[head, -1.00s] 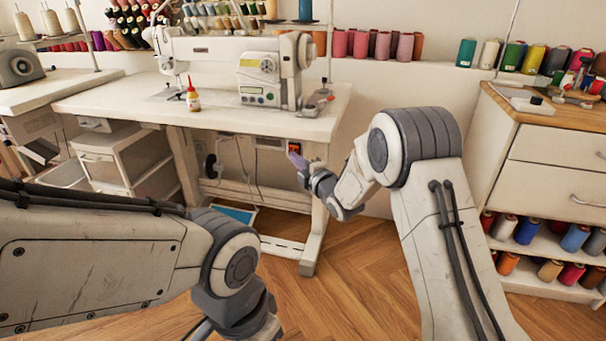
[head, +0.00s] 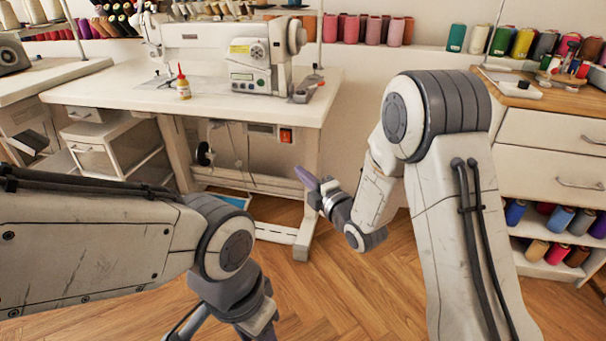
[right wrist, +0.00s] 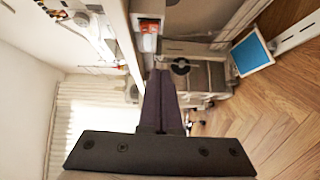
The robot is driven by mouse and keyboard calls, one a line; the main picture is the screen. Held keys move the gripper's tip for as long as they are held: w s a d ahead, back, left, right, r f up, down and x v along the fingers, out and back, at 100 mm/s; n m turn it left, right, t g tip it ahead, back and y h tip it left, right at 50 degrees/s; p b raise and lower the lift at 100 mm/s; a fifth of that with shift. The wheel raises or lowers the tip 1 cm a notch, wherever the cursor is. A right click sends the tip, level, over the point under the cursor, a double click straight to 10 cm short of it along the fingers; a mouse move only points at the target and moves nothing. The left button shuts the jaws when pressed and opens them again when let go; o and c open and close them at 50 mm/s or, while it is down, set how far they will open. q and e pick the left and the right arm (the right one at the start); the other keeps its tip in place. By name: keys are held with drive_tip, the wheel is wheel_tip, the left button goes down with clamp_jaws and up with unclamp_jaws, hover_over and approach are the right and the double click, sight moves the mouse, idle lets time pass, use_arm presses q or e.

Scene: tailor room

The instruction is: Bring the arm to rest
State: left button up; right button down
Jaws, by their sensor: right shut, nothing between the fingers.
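My right gripper (head: 306,178) shows in the head view in front of the sewing table's right leg, its purple fingers pointing up and left. In the right wrist view its two purple fingers (right wrist: 160,100) lie together, shut with nothing between them. It is apart from the table, in open air. My left arm (head: 110,240) comes in from the left, and its wrist bends down at the bottom of the head view. The left gripper's fingers are mostly cut off by the lower edge, so their state cannot be read.
A white sewing table (head: 290,105) carries a sewing machine (head: 225,55) and a small yellow bottle (head: 183,85). A wooden-topped drawer cabinet (head: 550,130) with thread spools stands at the right. A white drawer unit (head: 100,150) stands under the table. The wooden floor (head: 330,270) between is clear.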

drive_tip(key=s+a+f+m+g+h, duration=0.1)
drive_tip(key=s+a+m+g+h, duration=0.1)
drive_tip(key=s+m+g, duration=0.4)
drive_tip(key=s+a+f+m+g+h, duration=0.1)
drive_tip(key=s+a+m+g+h, duration=0.15)
drive_tip(key=s, duration=0.55)
drive_tip(key=s+d+r+m+g+h+p, duration=0.1)
drive_tip(key=s+d+m+g, duration=0.25)
drive_tip(key=s, duration=0.85)
drive_tip(key=s+d+r+m+g+h, duration=0.15)
drive_tip(key=s+m+g, duration=0.25)
drive_tip(key=s, duration=0.8)
wheel_tip(320, 180, up, 36)
drive_tip(key=p, duration=3.6)
drive_tip(key=shift+w+p, duration=0.15)
drive_tip(key=shift+p, duration=0.2)
drive_tip(key=shift+d, duration=0.1)
